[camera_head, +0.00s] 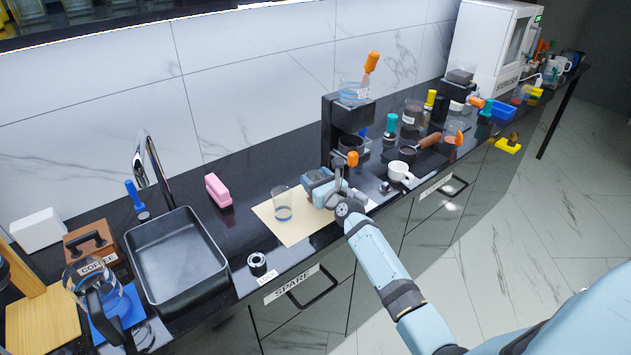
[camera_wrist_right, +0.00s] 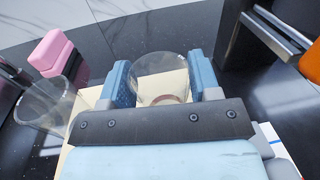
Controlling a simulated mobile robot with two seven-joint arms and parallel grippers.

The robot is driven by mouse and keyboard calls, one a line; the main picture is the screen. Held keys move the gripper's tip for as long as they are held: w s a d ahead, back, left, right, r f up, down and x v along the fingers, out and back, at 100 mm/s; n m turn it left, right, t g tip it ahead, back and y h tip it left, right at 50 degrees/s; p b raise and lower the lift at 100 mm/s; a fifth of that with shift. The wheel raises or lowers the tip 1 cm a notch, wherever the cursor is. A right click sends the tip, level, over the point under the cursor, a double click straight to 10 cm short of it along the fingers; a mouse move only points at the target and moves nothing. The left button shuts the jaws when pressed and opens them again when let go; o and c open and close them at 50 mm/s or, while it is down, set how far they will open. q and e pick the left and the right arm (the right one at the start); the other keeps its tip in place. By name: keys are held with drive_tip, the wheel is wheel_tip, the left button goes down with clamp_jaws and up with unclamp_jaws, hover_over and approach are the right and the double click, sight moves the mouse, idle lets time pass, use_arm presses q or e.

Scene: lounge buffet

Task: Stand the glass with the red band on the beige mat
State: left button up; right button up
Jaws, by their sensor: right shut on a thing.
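The beige mat (camera_head: 292,234) lies on the dark counter between the sink and the coffee machine. A clear glass with a blue band (camera_head: 283,205) stands upright on it. My right gripper (camera_head: 320,188) is at the mat's right side. In the right wrist view, its two blue fingers (camera_wrist_right: 163,82) are shut on a clear glass (camera_wrist_right: 160,68) with a reddish-brown band low down, partly hidden by the gripper. The blue-band glass (camera_wrist_right: 45,104) shows at the left there. I cannot tell whether the held glass touches the mat. My left gripper is not in view.
A pink block (camera_head: 218,190) lies behind the mat, and the sink (camera_head: 176,262) is to the left. The coffee machine (camera_head: 345,125) and a white cup (camera_head: 399,172) are close to the right.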

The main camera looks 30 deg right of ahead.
drive_tip(key=shift+r, duration=0.15)
drive_tip(key=shift+a, duration=0.1)
drive_tip(key=shift+f, duration=0.2)
drive_tip(key=o, duration=1.3)
drive_tip(key=shift+r, duration=0.1)
drive_tip(key=shift+s+r, duration=0.1)
drive_tip(key=s, duration=1.1)
drive_tip(key=shift+s+a, duration=0.3)
drive_tip(key=shift+s, duration=0.1)
